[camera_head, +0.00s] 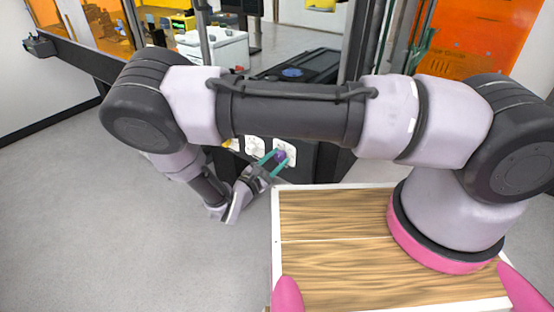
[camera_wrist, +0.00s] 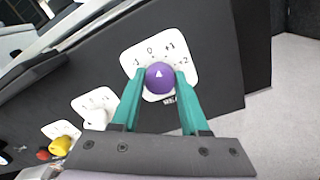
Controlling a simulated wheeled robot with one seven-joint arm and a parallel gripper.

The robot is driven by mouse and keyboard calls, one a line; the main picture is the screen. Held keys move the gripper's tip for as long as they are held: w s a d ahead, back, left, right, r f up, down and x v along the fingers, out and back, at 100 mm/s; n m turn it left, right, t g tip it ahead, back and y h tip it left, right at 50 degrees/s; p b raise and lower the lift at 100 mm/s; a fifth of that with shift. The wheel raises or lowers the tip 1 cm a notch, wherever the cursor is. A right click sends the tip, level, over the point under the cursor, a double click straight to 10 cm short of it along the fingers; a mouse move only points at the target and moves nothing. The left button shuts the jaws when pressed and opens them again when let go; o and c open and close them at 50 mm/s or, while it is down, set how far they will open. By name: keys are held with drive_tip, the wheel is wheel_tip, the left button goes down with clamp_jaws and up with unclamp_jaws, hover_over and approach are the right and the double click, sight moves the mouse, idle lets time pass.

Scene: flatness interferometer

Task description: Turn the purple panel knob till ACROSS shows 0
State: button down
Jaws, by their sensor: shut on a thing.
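The purple panel knob (camera_wrist: 160,82) sits on a white dial plate (camera_wrist: 151,53) marked with -1, 0, +1 and +2. A small white triangle on the knob's face points toward the upper part of the scale. My gripper (camera_wrist: 160,74) has its two green fingers on either side of the knob, shut on it. No ACROSS readout can be made out in either view.
A white dial (camera_wrist: 97,108) and a yellow knob (camera_wrist: 60,146) with a red one (camera_wrist: 43,154) beside it are further left along the same dark panel (camera_wrist: 215,50). Grey floor (camera_head: 90,210) is open left of my arm.

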drive_tip(key=shift+m, duration=2.3)
drive_tip(key=shift+c, duration=2.1)
unclamp_jaws()
drive_tip(key=v, duration=1)
drive_tip(key=shift+s+a, duration=0.3)
drive_tip(key=shift+f, duration=0.1)
